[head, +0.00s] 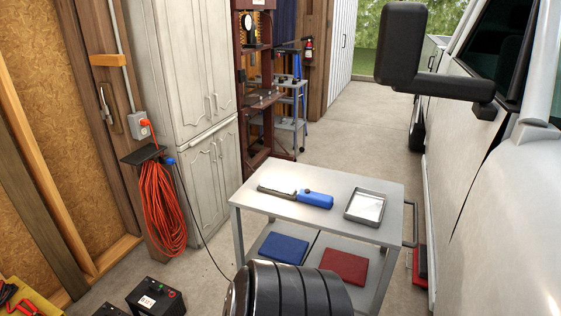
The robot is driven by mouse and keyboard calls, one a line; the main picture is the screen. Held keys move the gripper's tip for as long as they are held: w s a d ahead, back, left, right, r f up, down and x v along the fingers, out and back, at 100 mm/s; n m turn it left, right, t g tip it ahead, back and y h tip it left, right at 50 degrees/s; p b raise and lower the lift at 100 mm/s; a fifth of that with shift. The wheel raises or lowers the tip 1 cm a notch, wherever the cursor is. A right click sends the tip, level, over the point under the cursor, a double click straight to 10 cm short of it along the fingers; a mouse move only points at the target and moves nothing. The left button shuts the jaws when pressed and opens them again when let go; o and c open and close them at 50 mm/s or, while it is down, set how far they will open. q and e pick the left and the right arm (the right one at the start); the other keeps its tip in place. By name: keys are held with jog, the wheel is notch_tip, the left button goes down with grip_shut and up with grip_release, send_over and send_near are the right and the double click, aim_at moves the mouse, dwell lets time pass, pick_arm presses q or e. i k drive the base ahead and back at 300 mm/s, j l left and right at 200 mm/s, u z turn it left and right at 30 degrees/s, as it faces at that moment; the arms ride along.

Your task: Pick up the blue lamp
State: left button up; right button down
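The blue lamp (315,199) lies flat on the top shelf of a light grey metal cart (247,199), in the middle of the head view. Its blue part points right, and a slim dark and pale part extends to the left. A small square metal tray (366,207) is on the same shelf, to the right of the lamp and apart from it. Neither of my grippers is in view. Nothing touches or covers the lamp.
Blue (284,248) and red (345,264) flat items lie on the cart's lower shelf. A white pickup (500,200) stands close on the right, its mirror (402,45) jutting out. A black ribbed cylinder (290,288) is at the bottom. Clear floor (365,130) lies behind the cart.

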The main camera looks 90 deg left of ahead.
aim_at(275, 188)
jog(key=u, duration=2.05)
